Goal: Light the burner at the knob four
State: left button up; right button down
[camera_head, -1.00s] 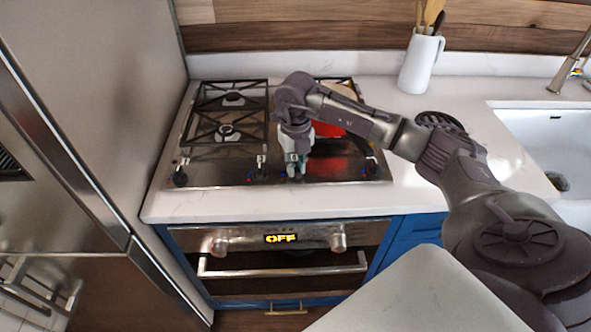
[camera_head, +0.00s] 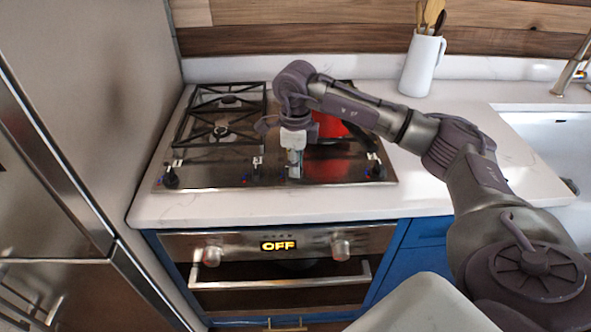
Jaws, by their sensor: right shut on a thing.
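A gas cooktop (camera_head: 225,178) has several small dark knobs along its front edge. One knob (camera_head: 171,178) is at the far left, one (camera_head: 257,172) near the middle and one (camera_head: 376,171) at the far right. My right gripper (camera_head: 294,172) points down at the front strip, just right of the middle knob. It is shut on a knob there, which its fingers mostly hide. No number on the knobs is readable. I see no flame on the left burners (camera_head: 221,131); my arm partly covers the right ones. My left gripper is out of view.
A red pot (camera_head: 328,126) stands on the right burners, partly behind my arm. The oven display (camera_head: 278,245) below reads OFF. A white utensil jug (camera_head: 421,65) stands at the back, and a sink (camera_head: 545,140) is at the right. The counter between is mostly clear.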

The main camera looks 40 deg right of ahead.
jog(key=n+b, duration=0.1)
jog(key=n, duration=0.2)
jog(key=shift+w+n, duration=0.1)
jog(key=shift+n, duration=0.2)
jog(key=shift+r+n+b, duration=0.1)
jog(key=shift+n+b, duration=0.6)
jog(key=shift+n, duration=0.7)
jog(key=c, duration=1.1)
grip_release()
jog(key=shift+r, duration=0.15)
notch_tip(320, 180, up, 12)
jog(key=shift+f, duration=0.2)
